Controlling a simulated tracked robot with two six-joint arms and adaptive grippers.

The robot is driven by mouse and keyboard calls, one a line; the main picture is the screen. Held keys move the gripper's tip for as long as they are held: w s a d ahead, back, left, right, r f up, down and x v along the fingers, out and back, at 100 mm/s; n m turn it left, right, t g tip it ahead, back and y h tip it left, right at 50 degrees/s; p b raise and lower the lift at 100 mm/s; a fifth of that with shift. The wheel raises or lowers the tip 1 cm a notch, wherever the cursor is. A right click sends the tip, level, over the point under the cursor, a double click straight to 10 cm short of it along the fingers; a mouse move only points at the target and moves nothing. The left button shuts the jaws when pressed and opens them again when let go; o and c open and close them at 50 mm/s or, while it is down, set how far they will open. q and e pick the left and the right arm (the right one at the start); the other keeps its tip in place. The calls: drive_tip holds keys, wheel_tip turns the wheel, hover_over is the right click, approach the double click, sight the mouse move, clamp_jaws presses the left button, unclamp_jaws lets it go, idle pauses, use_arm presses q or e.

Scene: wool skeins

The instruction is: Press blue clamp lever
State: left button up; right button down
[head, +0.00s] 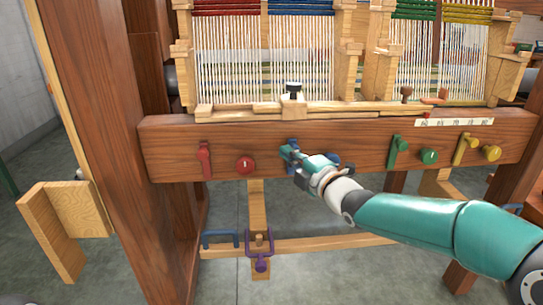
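The blue knob (334,158) shows just behind my wrist. The finger gap is too small to tell. My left gripper is not in view.
A red lever (205,160) and red knob (246,165) are left on the beam. A green lever (397,150), green knob (429,156), yellow lever (466,148) and yellow knob (491,153) are right. A purple clamp (260,262) and blue handle (220,239) sit below.

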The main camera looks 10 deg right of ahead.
drive_tip(key=a+b, duration=0.4)
drive_tip(key=b, duration=0.1)
drive_tip(key=p+v, duration=0.2)
drive_tip(key=v, duration=0.8)
drive_tip(key=shift+s, duration=0.1)
